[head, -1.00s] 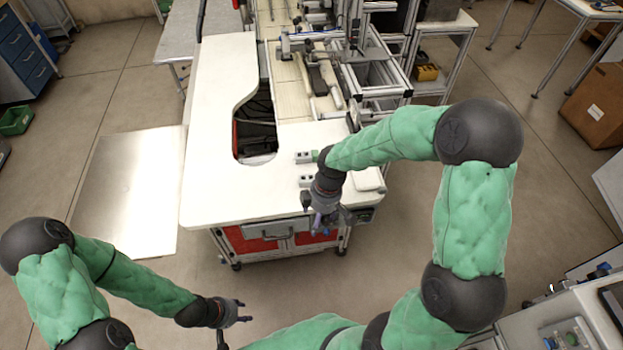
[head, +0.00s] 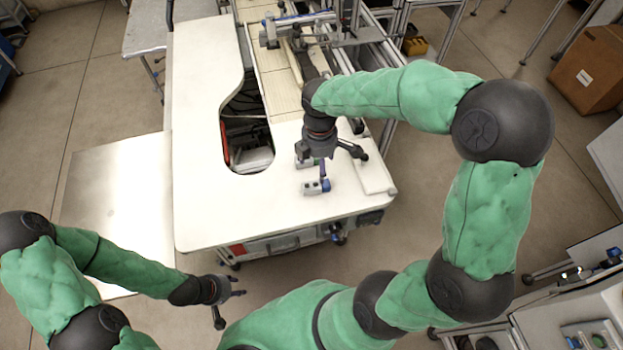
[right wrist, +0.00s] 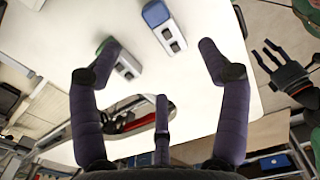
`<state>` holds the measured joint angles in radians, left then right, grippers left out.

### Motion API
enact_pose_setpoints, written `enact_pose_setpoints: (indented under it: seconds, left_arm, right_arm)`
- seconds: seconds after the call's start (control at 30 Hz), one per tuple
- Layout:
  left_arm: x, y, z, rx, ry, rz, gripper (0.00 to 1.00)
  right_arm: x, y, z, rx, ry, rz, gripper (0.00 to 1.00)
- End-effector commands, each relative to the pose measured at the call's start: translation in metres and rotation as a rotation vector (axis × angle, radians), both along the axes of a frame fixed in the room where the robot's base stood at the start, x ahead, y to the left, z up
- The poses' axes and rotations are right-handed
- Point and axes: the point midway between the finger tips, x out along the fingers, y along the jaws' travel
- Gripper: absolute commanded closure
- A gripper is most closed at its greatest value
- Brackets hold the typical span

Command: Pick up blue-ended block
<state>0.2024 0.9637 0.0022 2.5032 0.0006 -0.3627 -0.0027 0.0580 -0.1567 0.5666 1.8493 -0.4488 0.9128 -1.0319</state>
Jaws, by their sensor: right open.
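The blue-ended block (head: 312,188) lies on the white tabletop, a small grey block with dark square holes and a blue end. It shows whole near the top middle of the right wrist view (right wrist: 166,28). A similar green-ended block (right wrist: 122,62) lies beside it, partly behind one finger; in the head view my right gripper covers much of it. My right gripper (right wrist: 158,48) is open and empty above the table, its fingers spread either side of the two blocks' area without touching the blue-ended one. My left gripper (head: 231,302) is open and empty, off the table's front edge.
The white table (head: 215,210) has a curved cutout (head: 247,160) left of the blocks. A flat pale box-like piece (head: 374,178) lies right of them. An aluminium frame and conveyor stand behind. The left part of the tabletop is clear.

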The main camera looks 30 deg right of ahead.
Motion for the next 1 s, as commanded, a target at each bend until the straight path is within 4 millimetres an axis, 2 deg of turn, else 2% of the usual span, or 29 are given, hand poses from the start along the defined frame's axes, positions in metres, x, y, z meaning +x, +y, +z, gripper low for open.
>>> enact_pose_setpoints:
  seconds: [0.03,0.2,0.53,0.83,1.0]
  left_arm:
    - [-0.001,0.000,-0.003,0.000,0.001,0.000,0.60]
    - [-0.001,0.000,-0.007,0.000,0.002,-0.001,0.60]
    - [0.000,0.000,-0.011,0.000,0.001,0.000,0.60]
    - [0.000,0.000,-0.020,0.000,0.001,0.000,0.60]
    - [0.000,0.000,-0.020,0.000,0.001,0.000,0.60]
  right_arm:
    - [-0.001,0.000,-0.010,0.001,0.004,-0.001,0.24]
    - [0.000,0.000,-0.033,0.001,0.002,0.000,0.24]
    - [0.002,0.002,-0.053,0.001,0.001,-0.001,0.24]
    - [0.005,0.005,-0.092,0.001,0.001,-0.002,0.24]
    - [0.006,0.005,-0.095,0.001,-0.001,-0.001,0.24]
